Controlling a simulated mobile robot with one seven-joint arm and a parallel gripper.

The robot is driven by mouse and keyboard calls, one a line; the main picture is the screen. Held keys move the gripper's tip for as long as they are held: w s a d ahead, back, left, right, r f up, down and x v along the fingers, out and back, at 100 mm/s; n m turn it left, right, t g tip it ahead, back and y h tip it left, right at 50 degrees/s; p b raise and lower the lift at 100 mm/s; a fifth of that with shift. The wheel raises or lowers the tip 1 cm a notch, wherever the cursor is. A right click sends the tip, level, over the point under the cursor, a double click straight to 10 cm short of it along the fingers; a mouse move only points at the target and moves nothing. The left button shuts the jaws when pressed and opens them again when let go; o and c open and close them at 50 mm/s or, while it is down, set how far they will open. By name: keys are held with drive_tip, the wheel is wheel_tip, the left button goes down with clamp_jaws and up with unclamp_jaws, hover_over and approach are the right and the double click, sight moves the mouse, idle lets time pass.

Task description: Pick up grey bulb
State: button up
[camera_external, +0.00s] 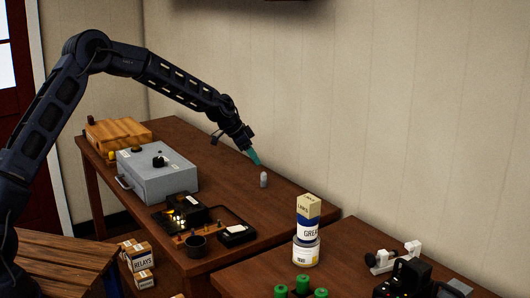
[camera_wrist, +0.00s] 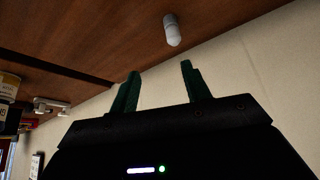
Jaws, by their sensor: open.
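The grey bulb (camera_external: 263,180) stands upright on the brown wooden table (camera_external: 235,180), towards its right rear part near the wall. It also shows in the wrist view (camera_wrist: 172,30), at the top centre, beyond my fingertips. My gripper (camera_external: 257,162) is above the table, a little up and left of the bulb in the external view, with its teal fingers pointing down and right. In the wrist view the two green fingers (camera_wrist: 160,70) are apart with nothing between them. The bulb is clear of the fingers.
A grey metal box (camera_external: 158,174) and a wooden case (camera_external: 118,133) stand on the left part of the table. A second table holds a grease tube (camera_external: 308,218) on a can (camera_external: 305,252).

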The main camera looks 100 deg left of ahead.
drive_tip(key=s+a+f, duration=0.1)
drive_tip(key=a+f, duration=0.1)
approach(266, 186)
drive_tip(key=shift+w+a+f, duration=0.55)
drive_tip(key=shift+w+f, duration=0.25)
drive_tip(key=shift+f, duration=0.1)
drive_tip(key=shift+w+a+f, duration=0.5)
drive_tip(key=shift+w+f, duration=0.3)
drive_tip(key=shift+f, duration=0.1)
drive_tip(key=shift+w+a+f, duration=0.55)
drive_tip(key=shift+w+f, duration=0.3)
drive_tip(key=shift+f, duration=0.1)
clamp_jaws()
drive_tip(key=shift+r, duration=0.15)
